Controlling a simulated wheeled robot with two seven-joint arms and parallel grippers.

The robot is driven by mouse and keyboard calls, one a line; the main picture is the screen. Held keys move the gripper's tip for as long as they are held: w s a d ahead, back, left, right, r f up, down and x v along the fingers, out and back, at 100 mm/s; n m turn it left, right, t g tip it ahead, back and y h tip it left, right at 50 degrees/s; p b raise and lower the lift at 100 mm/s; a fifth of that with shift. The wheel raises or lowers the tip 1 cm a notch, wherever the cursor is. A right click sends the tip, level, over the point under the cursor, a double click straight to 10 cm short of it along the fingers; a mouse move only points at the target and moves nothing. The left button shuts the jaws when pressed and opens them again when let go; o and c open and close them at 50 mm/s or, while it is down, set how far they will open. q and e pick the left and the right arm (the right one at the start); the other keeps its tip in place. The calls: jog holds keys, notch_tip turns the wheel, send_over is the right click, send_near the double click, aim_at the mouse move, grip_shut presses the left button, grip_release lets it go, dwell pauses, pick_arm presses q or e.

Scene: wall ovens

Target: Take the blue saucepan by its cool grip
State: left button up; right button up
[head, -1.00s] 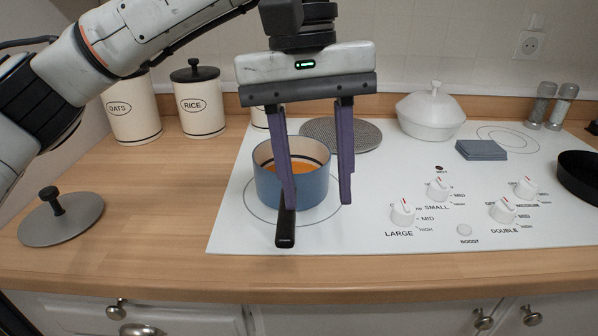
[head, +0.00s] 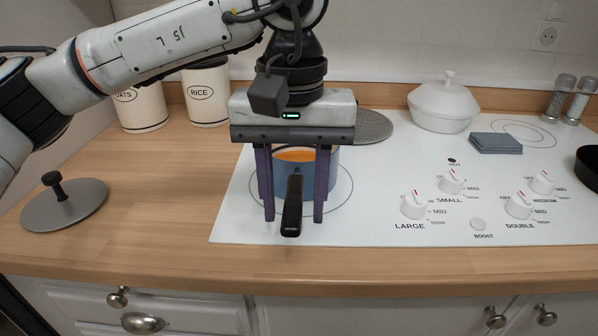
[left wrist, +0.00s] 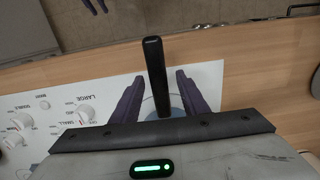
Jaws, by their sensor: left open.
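The blue saucepan (head: 328,178) stands on the large ring at the left of the white hob, with orange contents inside. Its black handle (head: 292,206) points toward the counter's front edge. My left gripper (head: 294,216) is open, with one purple finger on each side of the handle and gaps between. In the left wrist view the handle (left wrist: 154,75) lies between the two open fingers (left wrist: 155,90), and the gripper body hides most of the pan. In the head view the gripper hides part of the pan's left side and rim.
A grey lid (head: 64,204) lies on the wooden counter at left. Oats and rice canisters (head: 207,95) stand behind. The hob has a perforated round mat (head: 375,126), white lidded pot (head: 443,105), folded cloths (head: 495,143), control knobs (head: 415,205) and a black pan (head: 588,170) at right.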

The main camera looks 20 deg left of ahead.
pick_arm(q)
jog(key=shift+f, duration=0.1)
grip_shut()
dwell(1.4)
